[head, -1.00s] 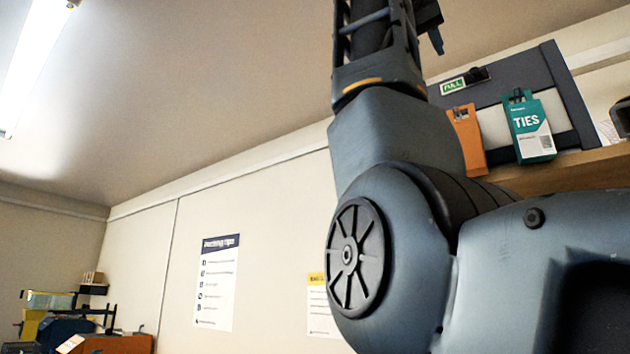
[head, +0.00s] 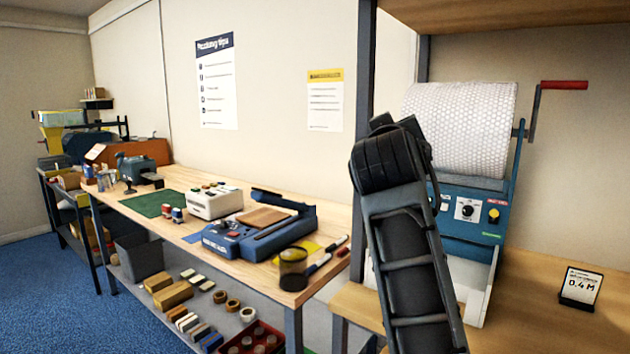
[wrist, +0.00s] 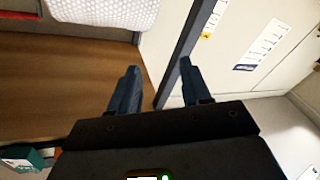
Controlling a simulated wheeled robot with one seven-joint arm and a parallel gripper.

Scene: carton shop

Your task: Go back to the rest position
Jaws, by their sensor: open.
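In the wrist view, my gripper (wrist: 158,88) shows its two dark fingers spread apart with nothing between them. Beyond the fingers are a wooden shelf surface (wrist: 70,75), a dark post and the pale wall. In the head view, my arm rises in front of the right-hand bench, before the bubble wrap machine. The fingers cannot be made out in the head view.
A bubble wrap roll (head: 460,128) sits on a blue machine (head: 468,212) with a red-handled crank (head: 564,85). A small sign (head: 580,287) stands at right. A workbench (head: 190,178) carries a blue sealer (head: 262,232). Blue floor (head: 50,290) is open at left.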

